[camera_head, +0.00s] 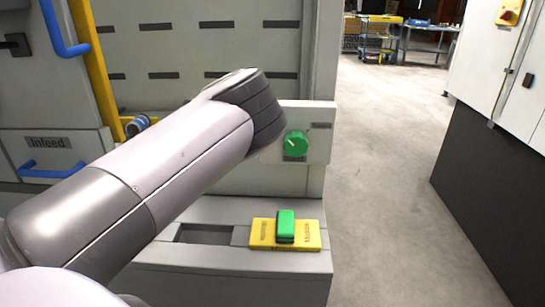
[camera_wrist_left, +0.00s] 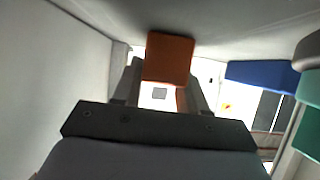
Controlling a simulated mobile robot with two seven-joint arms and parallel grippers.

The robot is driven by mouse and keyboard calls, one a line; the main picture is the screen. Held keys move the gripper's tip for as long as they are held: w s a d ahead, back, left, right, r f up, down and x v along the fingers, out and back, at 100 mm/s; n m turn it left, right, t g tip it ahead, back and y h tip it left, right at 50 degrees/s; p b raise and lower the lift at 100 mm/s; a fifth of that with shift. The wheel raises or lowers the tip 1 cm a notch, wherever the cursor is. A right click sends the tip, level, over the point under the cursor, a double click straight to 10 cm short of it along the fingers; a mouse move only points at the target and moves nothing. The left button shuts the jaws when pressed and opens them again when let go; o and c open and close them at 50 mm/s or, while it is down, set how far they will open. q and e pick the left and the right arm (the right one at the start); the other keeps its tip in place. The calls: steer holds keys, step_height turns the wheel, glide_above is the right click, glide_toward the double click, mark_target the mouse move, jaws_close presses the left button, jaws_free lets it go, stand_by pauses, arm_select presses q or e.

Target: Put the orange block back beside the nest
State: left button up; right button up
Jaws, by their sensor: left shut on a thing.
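The orange block (camera_wrist_left: 168,57) is in the left wrist view, at the tips of my left gripper (camera_wrist_left: 165,78), which is shut on it. A pale surface fills the top of that view, above the block. In the head view my left arm reaches from the lower left toward the machine front; its gripper and the orange block are hidden there. I cannot pick out the nest with certainty in either view. My right gripper is in neither view.
A green knob (camera_head: 296,143) is on the machine panel. Below, a green block (camera_head: 285,226) stands on a yellow plate (camera_head: 262,234), right of a dark recess (camera_head: 205,235). A blue shape (camera_wrist_left: 262,75) and a green shape (camera_wrist_left: 309,88) show right in the wrist view.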

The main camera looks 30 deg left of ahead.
arm_select(q)
steer(key=shift+f, duration=0.1)
steer(key=o, duration=1.1)
steer(key=shift+a+r, duration=0.15)
steer(key=shift+r, duration=0.15)
steer(key=v, duration=1.1)
steer(key=shift+s+a, duration=0.25)
steer(key=shift+r, duration=0.1)
